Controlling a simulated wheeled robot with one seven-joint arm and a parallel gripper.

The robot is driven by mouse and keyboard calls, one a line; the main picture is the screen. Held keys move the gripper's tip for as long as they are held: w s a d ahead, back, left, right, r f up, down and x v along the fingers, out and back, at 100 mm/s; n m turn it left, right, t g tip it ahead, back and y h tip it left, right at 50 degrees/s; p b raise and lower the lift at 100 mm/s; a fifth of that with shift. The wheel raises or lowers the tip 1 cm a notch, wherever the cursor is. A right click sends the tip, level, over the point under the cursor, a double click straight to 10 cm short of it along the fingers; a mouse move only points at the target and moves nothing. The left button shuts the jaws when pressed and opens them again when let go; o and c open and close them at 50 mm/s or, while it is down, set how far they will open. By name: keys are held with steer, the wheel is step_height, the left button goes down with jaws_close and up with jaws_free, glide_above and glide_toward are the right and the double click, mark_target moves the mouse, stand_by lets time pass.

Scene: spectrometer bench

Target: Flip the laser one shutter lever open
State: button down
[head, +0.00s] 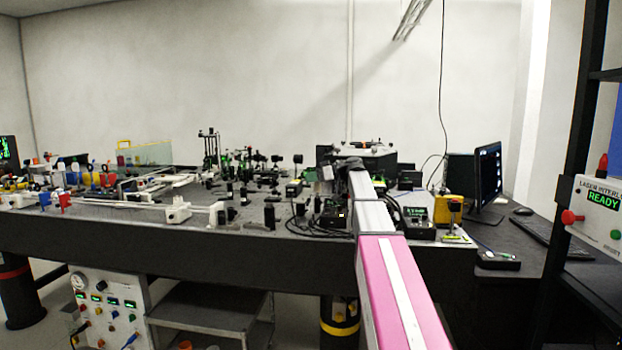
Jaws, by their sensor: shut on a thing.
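My arm reaches forward from the lower right over the optical bench (215,245). My gripper (345,166) is at its far end, dark and small, in front of a white-topped instrument (368,150). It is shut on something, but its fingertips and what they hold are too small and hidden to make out. I cannot pick out the laser one shutter lever or tell its position; the arm and gripper cover part of that area.
Black optics posts (270,215) and cables crowd the bench left of my arm. To the right are a yellow device (447,209), a monitor (487,176) and a keyboard (540,228). A laser interlock panel (597,210) reading READY stands at the right edge.

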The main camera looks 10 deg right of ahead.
stand_by(0.3)
steer(key=c, duration=1.1)
jaws_free()
steer(key=shift+r, duration=0.1)
